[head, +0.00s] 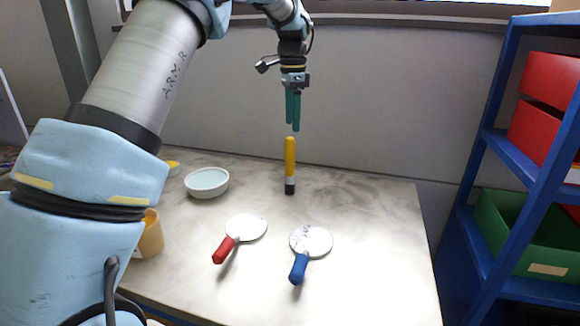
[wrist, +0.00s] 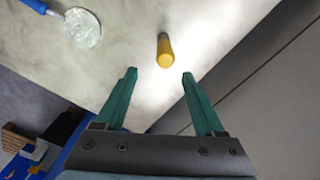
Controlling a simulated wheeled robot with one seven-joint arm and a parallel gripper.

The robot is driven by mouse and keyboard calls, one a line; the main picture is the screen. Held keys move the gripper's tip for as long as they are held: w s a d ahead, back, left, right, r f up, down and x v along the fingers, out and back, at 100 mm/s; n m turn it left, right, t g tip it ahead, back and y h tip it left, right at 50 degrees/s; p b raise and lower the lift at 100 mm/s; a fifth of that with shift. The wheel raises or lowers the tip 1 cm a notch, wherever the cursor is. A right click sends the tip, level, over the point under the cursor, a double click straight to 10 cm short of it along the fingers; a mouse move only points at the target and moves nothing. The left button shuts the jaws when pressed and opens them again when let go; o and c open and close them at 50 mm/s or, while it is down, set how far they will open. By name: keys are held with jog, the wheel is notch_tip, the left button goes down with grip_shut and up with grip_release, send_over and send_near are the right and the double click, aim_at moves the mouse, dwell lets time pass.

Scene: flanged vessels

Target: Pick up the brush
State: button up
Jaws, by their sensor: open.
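The brush (head: 290,165) appears to be the upright item with a yellow handle, a pale band and a dark lower end on the table. It also shows in the wrist view (wrist: 164,48), with its yellow top toward me. My gripper (head: 294,127) has green fingers pointing down and hangs just above the handle's top, apart from it. In the wrist view, my gripper (wrist: 159,75) is open and empty, with the brush beyond the gap between the fingertips.
On the table (head: 375,215) lie a red-handled disc (head: 246,228) and a blue-handled disc (head: 311,241). A white bowl (head: 207,182) stands left, and a yellow cup (head: 152,237) is partly hidden by my arm. A wall (head: 400,100) is behind; a blue shelf (head: 470,240) stands right.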

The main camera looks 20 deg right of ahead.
aim_at(290, 138)
notch_tip(290, 138, down, 3)
jog(key=shift+f, duration=0.15)
jog(key=shift+w+a+f+p, duration=0.15)
jog(key=shift+f+p, duration=0.35)
jog(key=shift+f, duration=0.4)
jog(key=shift+w+f+p, duration=0.15)
jog(key=shift+f+p, duration=0.4)
jog(key=shift+f, duration=0.35)
jog(key=shift+w+a+f+p, duration=0.15)
jog(key=shift+f+p, duration=0.35)
jog(key=shift+f, duration=0.4)
jog(key=shift+d, duration=0.1)
grip_shut()
